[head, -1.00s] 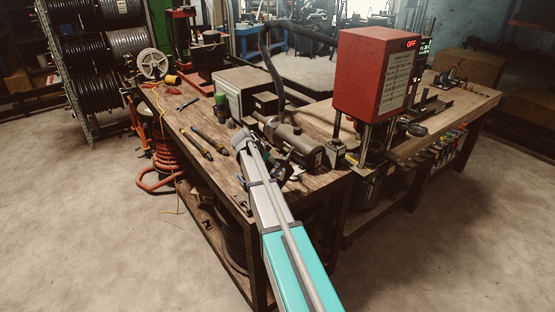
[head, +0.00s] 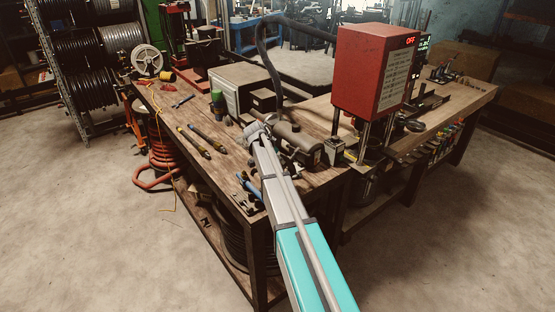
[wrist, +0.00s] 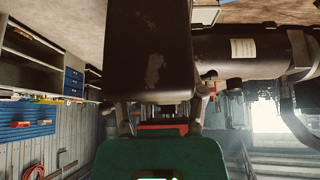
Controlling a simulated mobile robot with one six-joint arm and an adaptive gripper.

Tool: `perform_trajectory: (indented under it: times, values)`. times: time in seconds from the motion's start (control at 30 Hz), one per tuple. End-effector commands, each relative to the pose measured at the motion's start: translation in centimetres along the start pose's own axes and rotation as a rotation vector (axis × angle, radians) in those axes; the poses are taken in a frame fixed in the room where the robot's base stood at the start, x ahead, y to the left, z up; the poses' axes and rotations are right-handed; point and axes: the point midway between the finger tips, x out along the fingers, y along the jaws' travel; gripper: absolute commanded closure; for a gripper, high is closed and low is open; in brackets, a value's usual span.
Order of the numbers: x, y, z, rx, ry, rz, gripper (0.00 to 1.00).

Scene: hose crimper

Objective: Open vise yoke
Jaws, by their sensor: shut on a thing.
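In the wrist view my gripper (wrist: 162,108) has its fingers on both sides of a broad, dark, worn metal part (wrist: 150,50), which looks like the vise yoke. The fingers are shut on it. Their contact points are partly hidden under the dark part.
A dark grey cylinder unit (head: 299,141) lies just right of my arm; a labelled cylinder (wrist: 238,50) shows close by in the wrist view. The red press (head: 372,70) stands beyond it. Pipe-like tools (head: 200,143) lie on the wooden bench (head: 175,110). Open floor is at left.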

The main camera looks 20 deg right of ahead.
Motion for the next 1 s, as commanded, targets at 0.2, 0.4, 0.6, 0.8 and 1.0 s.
perform_trajectory:
  times: [0.2,0.4,0.6,0.8,1.0]
  values:
    - [-0.18,0.08,0.45,-0.004,-0.005,0.002,0.19]
    - [-0.20,-0.05,0.42,-0.004,-0.003,0.000,0.14]
    - [-0.21,-0.11,0.40,-0.004,-0.002,-0.001,0.14]
    - [-0.13,0.01,0.31,-0.002,0.005,0.000,0.14]
    - [-0.04,0.37,0.18,0.005,0.031,0.005,0.14]
